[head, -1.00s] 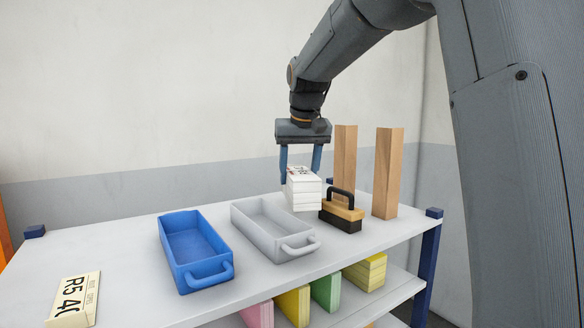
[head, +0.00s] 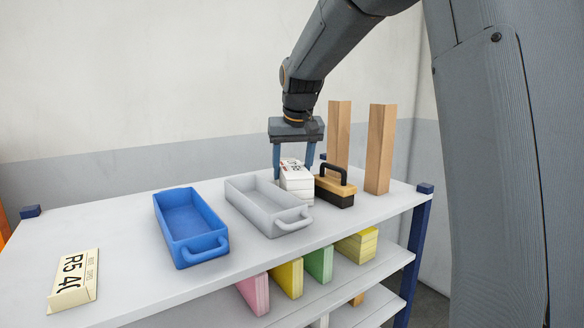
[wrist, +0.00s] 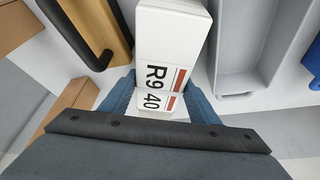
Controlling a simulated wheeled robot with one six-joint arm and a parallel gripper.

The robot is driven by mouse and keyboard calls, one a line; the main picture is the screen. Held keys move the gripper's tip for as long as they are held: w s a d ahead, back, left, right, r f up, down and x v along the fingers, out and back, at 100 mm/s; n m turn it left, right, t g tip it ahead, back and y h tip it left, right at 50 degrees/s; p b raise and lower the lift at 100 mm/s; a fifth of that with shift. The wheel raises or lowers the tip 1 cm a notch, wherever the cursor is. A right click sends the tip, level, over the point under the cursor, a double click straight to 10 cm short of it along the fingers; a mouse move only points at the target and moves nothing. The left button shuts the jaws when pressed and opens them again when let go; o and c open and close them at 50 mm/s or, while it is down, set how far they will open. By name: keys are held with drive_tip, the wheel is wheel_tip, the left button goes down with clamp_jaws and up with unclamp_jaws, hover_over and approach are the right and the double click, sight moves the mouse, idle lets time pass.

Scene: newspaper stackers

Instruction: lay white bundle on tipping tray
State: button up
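The white bundle (head: 297,184) is a block of layered white paper standing on the top shelf, between the grey tray and a black-handled brush. In the wrist view its white face (wrist: 170,35) shows, with black "R9 40" print and a red stripe at the near end. My gripper (head: 292,168) points down over the bundle's far end, its blue fingers apart on either side. I cannot see whether they touch it. Two open trays with front handles stand left of the bundle, one grey (head: 232,200) and one blue (head: 172,232); both look empty. No mark shows which is the tipping tray.
The brush (head: 335,190) stands close on the bundle's right. Two wooden uprights (head: 380,150) rise behind it. A card reading "R5 40" (head: 75,280) stands at the far left. Several coloured bundles sit on the lower shelf (head: 385,272).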

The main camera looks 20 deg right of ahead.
drive_tip(key=o, duration=0.3)
drive_tip(key=shift+r, duration=0.1)
